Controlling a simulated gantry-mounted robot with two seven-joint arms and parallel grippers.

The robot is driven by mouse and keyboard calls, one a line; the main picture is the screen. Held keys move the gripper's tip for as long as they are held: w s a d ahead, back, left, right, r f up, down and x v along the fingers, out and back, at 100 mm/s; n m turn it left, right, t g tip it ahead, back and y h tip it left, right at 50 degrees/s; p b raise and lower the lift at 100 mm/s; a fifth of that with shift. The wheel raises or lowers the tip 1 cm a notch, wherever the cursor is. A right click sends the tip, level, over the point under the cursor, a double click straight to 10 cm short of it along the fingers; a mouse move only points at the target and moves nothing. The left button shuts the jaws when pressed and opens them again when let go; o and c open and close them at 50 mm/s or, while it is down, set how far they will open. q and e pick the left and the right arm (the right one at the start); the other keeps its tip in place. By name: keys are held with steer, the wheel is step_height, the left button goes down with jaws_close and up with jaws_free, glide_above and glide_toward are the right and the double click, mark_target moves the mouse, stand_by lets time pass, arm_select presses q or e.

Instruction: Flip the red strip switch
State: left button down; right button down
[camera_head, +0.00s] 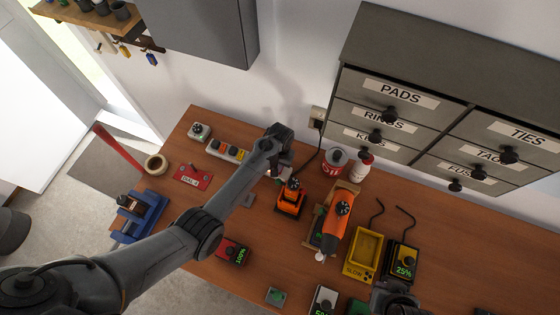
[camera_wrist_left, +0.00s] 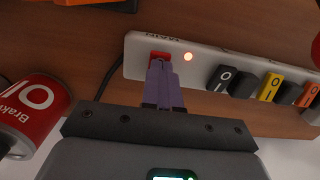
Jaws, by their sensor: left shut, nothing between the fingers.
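The white power strip (camera_head: 228,150) lies on the wooden bench, partly hidden by my left arm in the head view. In the left wrist view the strip (camera_wrist_left: 222,57) shows the red switch (camera_wrist_left: 158,55) near its left end, beside a glowing round light (camera_wrist_left: 188,56). My left gripper (camera_wrist_left: 160,70) is shut and empty. Its fingertips overlap the lower part of the red switch in the picture; I cannot tell whether they touch. In the head view the wrist hides the fingertips. A dark part at the bottom edge looks like my right gripper (camera_head: 396,302); its fingers are unclear.
Black, yellow and orange switches (camera_wrist_left: 268,87) sit farther along the strip. A red-and-white can (camera_wrist_left: 27,108) stands close to the left gripper. A black cord (camera_wrist_left: 108,76) leaves the strip's end. Orange tools (camera_head: 290,198) and a yellow tray (camera_head: 354,275) crowd the bench.

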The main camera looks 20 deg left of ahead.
arm_select(q)
steer(key=shift+s, duration=0.15)
steer(key=r+p, duration=0.4)
steer(key=shift+w+r+p, duration=0.15)
steer(key=shift+w+p, duration=0.05)
steer(key=shift+p, duration=0.1)
step_height(320, 180, up, 10)
steer(key=b, duration=0.1)
steer(key=shift+w, duration=0.35)
steer(key=shift+f, duration=0.2)
steer(key=s+a+f+t, duration=0.2)
steer(key=s+a, duration=0.1)
steer(key=s, duration=0.9)
steer(key=s+r+m+t, duration=0.1)
steer(key=s+r, duration=0.3)
steer(key=s, duration=0.3)
steer(key=s+r+m+t, duration=0.1)
steer(key=s+r, duration=0.2)
steer(key=s, duration=0.4)
steer(key=shift+s+r+m, duration=0.3)
steer(key=shift+s+r, duration=0.1)
